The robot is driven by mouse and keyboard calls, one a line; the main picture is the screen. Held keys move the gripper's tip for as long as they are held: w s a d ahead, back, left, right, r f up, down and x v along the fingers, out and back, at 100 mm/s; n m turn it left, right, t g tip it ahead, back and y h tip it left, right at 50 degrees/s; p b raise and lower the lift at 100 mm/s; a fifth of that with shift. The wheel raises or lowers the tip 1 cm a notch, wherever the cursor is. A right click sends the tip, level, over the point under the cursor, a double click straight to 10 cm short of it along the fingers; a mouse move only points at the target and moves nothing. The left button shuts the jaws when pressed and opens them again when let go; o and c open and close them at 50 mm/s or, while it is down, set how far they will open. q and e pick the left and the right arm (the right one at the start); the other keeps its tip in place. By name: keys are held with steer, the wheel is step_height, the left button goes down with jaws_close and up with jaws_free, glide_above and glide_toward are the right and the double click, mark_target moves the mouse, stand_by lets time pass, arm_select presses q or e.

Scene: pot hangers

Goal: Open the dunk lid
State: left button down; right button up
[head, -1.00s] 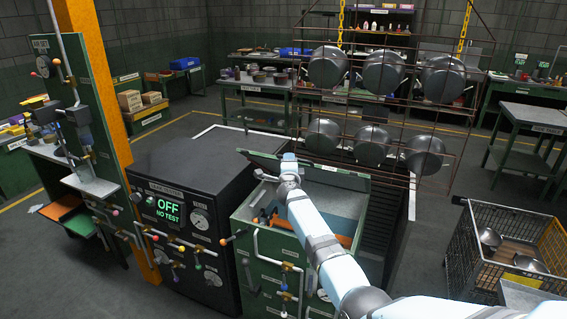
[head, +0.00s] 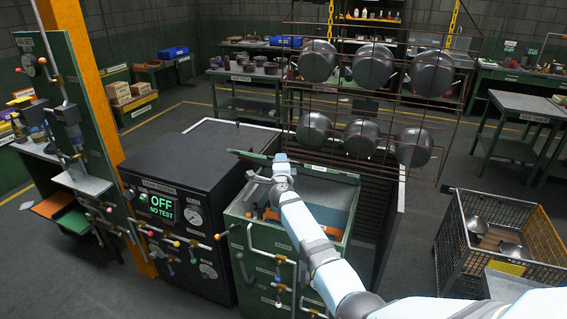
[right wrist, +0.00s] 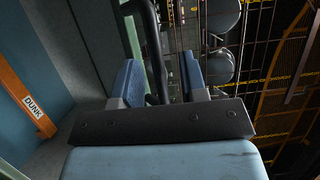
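The green dunk tank (head: 262,233) stands right of the black leak tester. Its top is open to a blue inside, and an orange bar labelled DUNK (right wrist: 32,107) shows in the right wrist view. A dark green lid panel (head: 248,156) stands along the tank's back edge, partly hidden by my right arm. My right gripper (head: 282,165) is at that back edge. In the right wrist view its two blue fingers (right wrist: 160,78) are apart, with a dark bar (right wrist: 154,50) between them, nearer the left finger. My left gripper is not in view.
The black leak tester (head: 165,180) reads OFF, NO TEST. A wire rack (head: 340,108) with several hanging pots stands close behind the tank. A wire cart (head: 460,235) with pots is at the right. Handles and pipes stick out of the tank's front.

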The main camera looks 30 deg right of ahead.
steer(key=s+a+r+p, duration=0.1)
steer(key=s+a+r, duration=0.1)
steer(key=s, duration=0.3)
steer(key=s+a+r, duration=0.2)
steer(key=s+r, duration=0.1)
steer(key=s, duration=0.2)
steer(key=shift+s+a+r+p, duration=0.25)
steer(key=shift+a+r+p, duration=0.1)
steer(key=shift+p, duration=0.05)
stand_by(0.6)
stand_by(0.3)
